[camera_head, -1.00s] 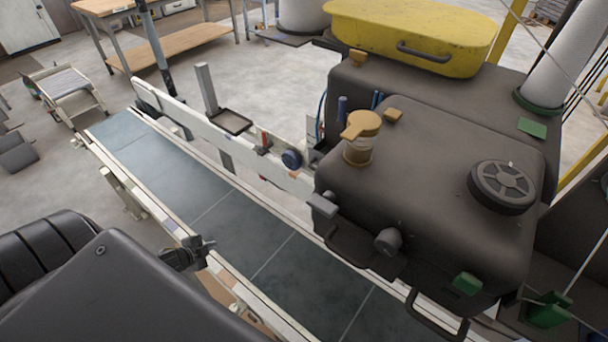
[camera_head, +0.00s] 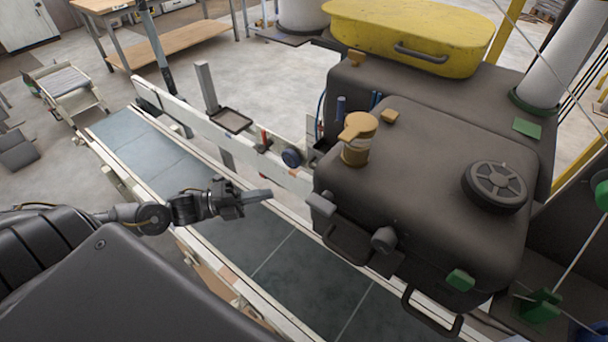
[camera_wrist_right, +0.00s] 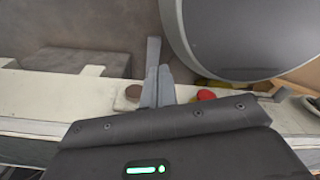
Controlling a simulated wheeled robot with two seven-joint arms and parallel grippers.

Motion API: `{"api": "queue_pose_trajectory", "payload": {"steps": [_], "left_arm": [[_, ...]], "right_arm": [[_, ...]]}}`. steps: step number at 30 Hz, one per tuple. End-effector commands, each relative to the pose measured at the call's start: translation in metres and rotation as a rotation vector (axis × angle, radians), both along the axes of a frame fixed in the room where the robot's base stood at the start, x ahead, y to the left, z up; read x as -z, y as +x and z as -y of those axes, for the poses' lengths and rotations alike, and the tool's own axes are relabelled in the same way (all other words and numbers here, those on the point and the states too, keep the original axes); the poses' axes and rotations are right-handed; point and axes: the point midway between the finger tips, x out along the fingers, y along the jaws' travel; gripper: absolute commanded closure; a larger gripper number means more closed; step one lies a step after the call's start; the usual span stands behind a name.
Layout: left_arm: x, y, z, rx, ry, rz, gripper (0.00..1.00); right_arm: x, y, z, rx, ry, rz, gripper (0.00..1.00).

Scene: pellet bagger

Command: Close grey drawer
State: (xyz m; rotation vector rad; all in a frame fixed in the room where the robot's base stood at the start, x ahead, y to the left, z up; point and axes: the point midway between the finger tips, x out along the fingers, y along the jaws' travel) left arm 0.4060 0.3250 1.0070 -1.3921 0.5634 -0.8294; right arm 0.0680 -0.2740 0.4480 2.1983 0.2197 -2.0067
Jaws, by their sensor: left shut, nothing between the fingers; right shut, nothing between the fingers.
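I cannot make out a grey drawer for certain in either view. The dark grey machine (camera_head: 430,200) fills the right of the head view, with bar handles low on its near side, one of them a dark handle (camera_head: 430,312). My left gripper (camera_head: 262,195) is shut and empty above the conveyor, left of the machine and apart from it. My right gripper (camera_wrist_right: 157,85) shows in the right wrist view, its two fingers shut together with nothing between them. It points at a pale rail (camera_wrist_right: 60,100); whether it touches is unclear.
The conveyor belt (camera_head: 200,190) runs diagonally below my left arm, with a pale side rail (camera_head: 225,128) beyond it. A yellow lid (camera_head: 400,35) tops the machine's rear. In the right wrist view, a large grey round body (camera_wrist_right: 245,40) and a red knob (camera_wrist_right: 206,95) are close to the fingers.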

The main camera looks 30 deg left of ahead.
Motion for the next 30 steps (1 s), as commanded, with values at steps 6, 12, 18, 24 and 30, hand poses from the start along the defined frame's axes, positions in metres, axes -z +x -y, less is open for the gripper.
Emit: {"api": "queue_pose_trajectory", "payload": {"steps": [6, 12, 18, 24, 30], "left_arm": [[-0.013, 0.029, 0.036, -0.001, -0.005, 0.004, 1.0], [-0.017, 0.053, 0.067, 0.0, -0.003, 0.002, 1.0], [-0.019, 0.079, 0.067, -0.002, 0.0, -0.001, 1.0], [-0.018, 0.088, 0.068, 0.0, 0.0, -0.002, 1.0], [-0.017, 0.089, 0.068, 0.0, 0.0, -0.002, 1.0]], "right_arm": [[-0.023, 0.0, 0.0, 0.0, 0.0, 0.0, 1.0], [-0.039, 0.0, 0.0, 0.0, 0.0, 0.0, 1.0], [-0.052, 0.0, 0.0, 0.0, 0.0, 0.0, 1.0], [-0.055, 0.0, 0.0, 0.0, 0.0, 0.0, 1.0], [-0.055, 0.001, 0.0, 0.0, 0.0, 0.001, 1.0]]}}
